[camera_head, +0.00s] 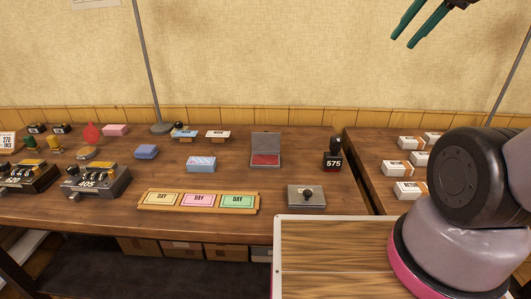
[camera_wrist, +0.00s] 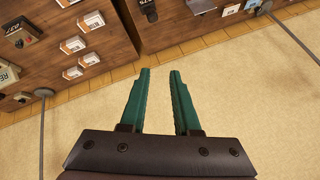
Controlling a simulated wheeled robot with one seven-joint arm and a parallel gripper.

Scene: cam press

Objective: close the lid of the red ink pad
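The red ink pad (camera_head: 265,159) lies on the wooden table, right of the middle in the head view. Its grey lid (camera_head: 266,141) stands open at the back, and the red pad surface shows in front of it. My gripper (camera_head: 431,24) is high at the upper right of the head view, well above the table and far from the ink pad. Its two green fingers also show in the wrist view (camera_wrist: 160,72). They are apart with nothing between them. I cannot make out the ink pad clearly in the wrist view.
A black stamp (camera_head: 332,158) marked 575 stands right of the ink pad. A grey pad with a black knob (camera_head: 307,195) lies in front of it. A light blue box (camera_head: 201,164) is to its left. A tray of DAY cards (camera_head: 150,202) lies at the front. A lamp pole (camera_head: 148,65) rises behind.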

